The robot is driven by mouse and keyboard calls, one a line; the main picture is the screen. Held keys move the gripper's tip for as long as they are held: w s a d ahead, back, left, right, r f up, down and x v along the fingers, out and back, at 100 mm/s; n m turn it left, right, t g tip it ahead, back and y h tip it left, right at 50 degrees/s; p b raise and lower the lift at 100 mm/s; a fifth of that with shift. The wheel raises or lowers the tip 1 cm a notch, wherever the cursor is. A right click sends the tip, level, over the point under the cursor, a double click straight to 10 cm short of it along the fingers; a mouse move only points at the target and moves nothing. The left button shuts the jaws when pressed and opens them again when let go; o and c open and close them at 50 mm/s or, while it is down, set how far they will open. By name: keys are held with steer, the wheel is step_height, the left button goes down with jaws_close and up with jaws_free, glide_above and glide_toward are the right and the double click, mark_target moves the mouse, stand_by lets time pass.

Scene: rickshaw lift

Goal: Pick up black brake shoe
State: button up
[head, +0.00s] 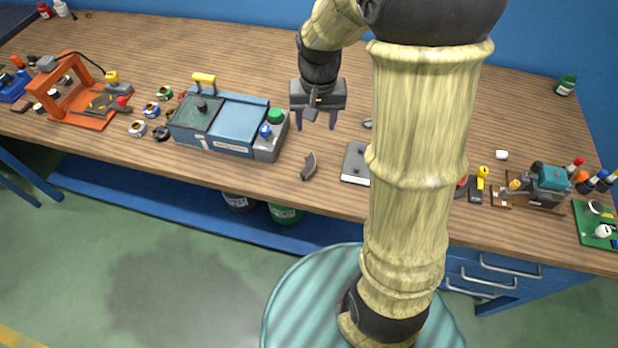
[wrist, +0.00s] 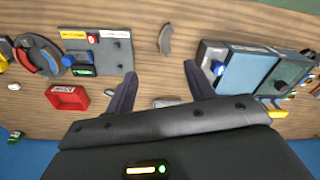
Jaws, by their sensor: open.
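The black brake shoe (head: 308,166) is a small curved dark piece lying on the wooden workbench near its front edge, right of the blue machine. It also shows in the wrist view (wrist: 165,39), at the top centre, beyond the fingertips. My gripper (head: 317,122) is above the bench, farther back than the brake shoe and apart from it. In the wrist view its two fingers (wrist: 163,82) are spread with nothing held between them.
A blue machine box (head: 232,124) stands just left of the brake shoe. A grey plate (head: 354,164) lies to its right, partly hidden by my arm. An orange frame (head: 85,100) stands far left and a teal-topped device (head: 550,180) far right. The bench behind my gripper is mostly clear.

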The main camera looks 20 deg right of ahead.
steer(key=m+b, duration=0.1)
steer(key=b, duration=0.2)
glide_above(311, 164)
step_height(311, 164, down, 5)
steer(key=shift+r+g, duration=0.35)
steer(key=shift+g, duration=0.05)
steer(key=shift+f, duration=0.15)
step_height(311, 164, down, 12)
steer(key=shift+r, duration=0.2)
steer(key=shift+f, duration=0.2)
